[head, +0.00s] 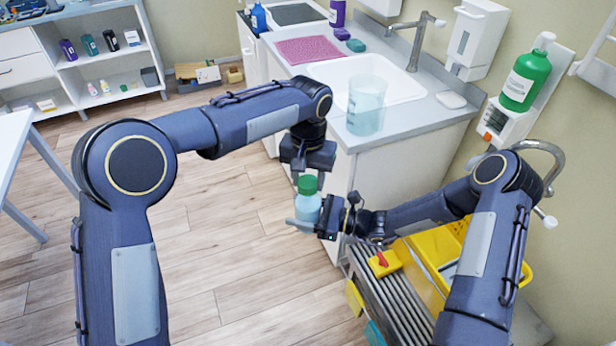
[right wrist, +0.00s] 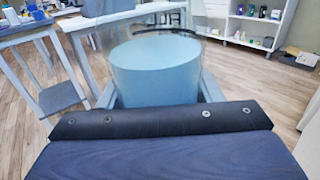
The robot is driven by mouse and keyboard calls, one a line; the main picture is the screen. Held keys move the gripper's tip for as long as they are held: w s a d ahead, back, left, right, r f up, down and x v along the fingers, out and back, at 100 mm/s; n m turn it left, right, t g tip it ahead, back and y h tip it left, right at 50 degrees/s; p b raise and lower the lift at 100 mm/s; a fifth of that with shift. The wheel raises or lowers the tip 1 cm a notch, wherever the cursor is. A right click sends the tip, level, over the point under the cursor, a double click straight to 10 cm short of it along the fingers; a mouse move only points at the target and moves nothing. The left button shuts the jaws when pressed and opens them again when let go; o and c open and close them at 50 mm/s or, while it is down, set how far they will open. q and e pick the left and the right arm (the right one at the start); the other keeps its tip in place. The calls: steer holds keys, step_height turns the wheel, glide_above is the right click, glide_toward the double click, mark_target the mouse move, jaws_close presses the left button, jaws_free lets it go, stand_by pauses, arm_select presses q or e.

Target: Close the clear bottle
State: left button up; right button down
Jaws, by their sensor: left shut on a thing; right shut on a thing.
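The clear bottle (head: 307,209), pale blue and see-through, is held upright in the air beside the sink cabinet. My right gripper (head: 304,224) is shut on its body from the right; the bottle also fills the middle of the right wrist view (right wrist: 156,72). A green cap (head: 307,184) is at the top of the bottle. My left gripper (head: 307,174) points down from above and is shut on the cap. I cannot tell whether the cap is seated on the neck or just above it. The cap does not show in the right wrist view.
The sink counter (head: 420,118) stands just behind, with a clear container (head: 366,104) near its corner. A yellow cleaning cart (head: 435,262) is below my right arm. A green dispenser bottle (head: 526,80) hangs on the wall. The floor at left is clear.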

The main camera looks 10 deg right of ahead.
arm_select(q)
steer(key=m, duration=0.5)
steer(key=o, duration=1.2)
steer(key=shift+r, duration=6)
